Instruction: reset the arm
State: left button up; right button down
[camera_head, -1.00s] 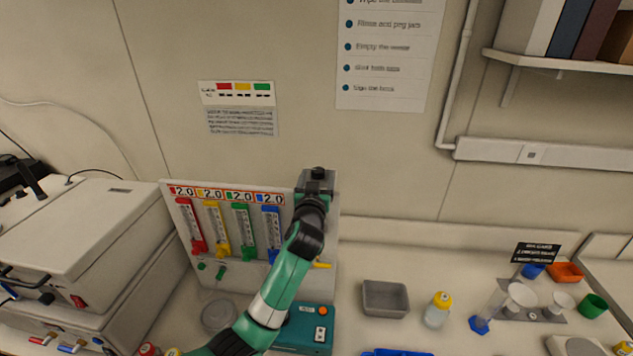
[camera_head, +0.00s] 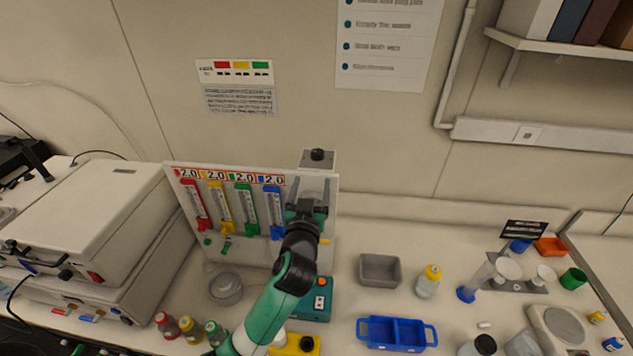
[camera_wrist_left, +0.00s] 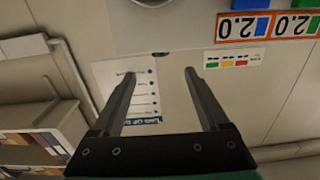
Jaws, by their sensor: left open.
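My left gripper (camera_head: 312,190) is open, with nothing between its fingers. It is in front of the right end of the white flowmeter panel (camera_head: 255,255) in the head view. My green arm reaches up to it from the bottom. In the left wrist view the two fingers (camera_wrist_left: 160,85) stand wide apart, with the wall and a poster (camera_wrist_left: 125,85) beyond them. My right gripper is in neither view.
A grey tray (camera_head: 380,270), a yellow-capped bottle (camera_head: 428,284) and a blue handled tray (camera_head: 397,333) are on the bench right of my arm. A teal device (camera_head: 317,300) is close beside the arm. Stacked boxes (camera_head: 90,215) stand at the left.

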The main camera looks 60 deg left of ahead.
pick_arm(q)
jog(key=w+d+r+t+h+p, duration=0.1)
jog(key=w+d+r+t, duration=0.15)
jog(key=d+r, duration=0.4)
jog(key=w+d+r+m+t+h+p, duration=0.1)
jog(key=d+r+t, duration=0.2)
jog(key=r, duration=0.7)
jog(key=w+d+r+t+h+p, duration=0.1)
jog(key=w+d+r+t, duration=0.15)
jog(key=d+r, duration=0.4)
jog(key=s+d+r+m+t+h, duration=0.4)
jog(key=d+r+h, duration=0.3)
jog(key=r, duration=0.2)
jog(key=s+d+r+m+t+h+p, duration=0.1)
jog(key=s+d+r+m+t+h, duration=0.4)
jog(key=r, duration=0.4)
jog(key=shift+s+d+m+h, duration=0.55)
jog(key=shift+d+m+h, duration=0.35)
jog(key=shift+m+h, duration=0.1)
jog(key=shift+r, duration=0.1)
